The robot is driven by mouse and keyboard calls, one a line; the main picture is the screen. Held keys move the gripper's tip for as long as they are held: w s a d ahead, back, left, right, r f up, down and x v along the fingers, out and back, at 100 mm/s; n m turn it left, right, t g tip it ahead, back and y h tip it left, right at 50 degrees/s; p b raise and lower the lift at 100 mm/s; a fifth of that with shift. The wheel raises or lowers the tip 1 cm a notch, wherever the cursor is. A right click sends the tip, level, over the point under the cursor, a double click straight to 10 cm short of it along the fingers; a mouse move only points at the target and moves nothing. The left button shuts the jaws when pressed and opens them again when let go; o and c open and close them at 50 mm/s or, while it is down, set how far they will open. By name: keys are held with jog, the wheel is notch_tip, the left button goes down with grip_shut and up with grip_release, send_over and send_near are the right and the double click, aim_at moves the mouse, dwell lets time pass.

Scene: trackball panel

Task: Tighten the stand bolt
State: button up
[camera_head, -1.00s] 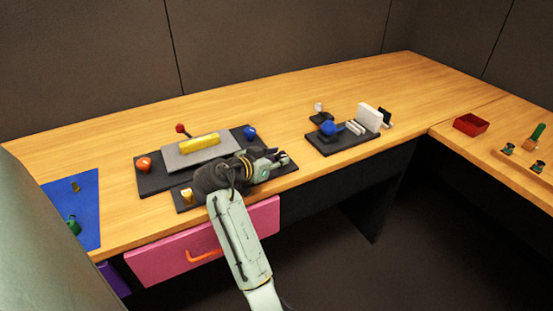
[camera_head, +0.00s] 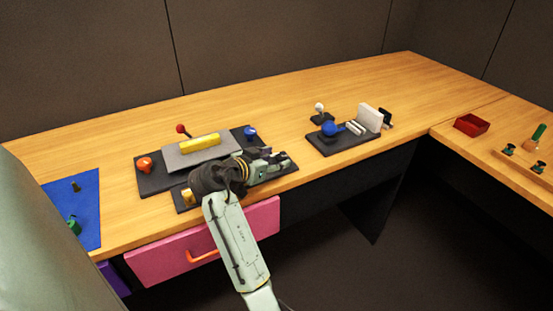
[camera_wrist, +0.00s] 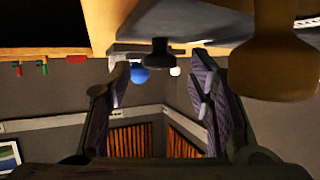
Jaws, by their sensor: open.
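My gripper (camera_head: 279,158) is open and lies low over the right part of the front dark plate (camera_head: 186,208), its fingers pointing right. In the wrist view, a dark flanged knob (camera_wrist: 160,50) shows between the open fingers (camera_wrist: 160,72), near the tips; I cannot tell whether they touch it. A large brass knob (camera_wrist: 275,50) is close at the right of that view; a brass knob also stands at the plate's left end (camera_head: 187,197). No part is clearly identifiable as the stand bolt. My gripper and wrist hide much of the front plate.
Behind is a grey panel with a yellow bar (camera_head: 199,143), orange knob (camera_head: 144,164), blue knob (camera_head: 250,132) and red-tipped lever (camera_head: 182,130). Right are a blue ball (camera_head: 329,129) and white-topped stand (camera_head: 319,108). Below is a pink drawer (camera_head: 165,262). The back table is clear.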

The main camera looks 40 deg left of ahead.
jog(key=v, duration=1)
jog(key=shift+s+r, duration=0.15)
jog(key=shift+s, duration=0.05)
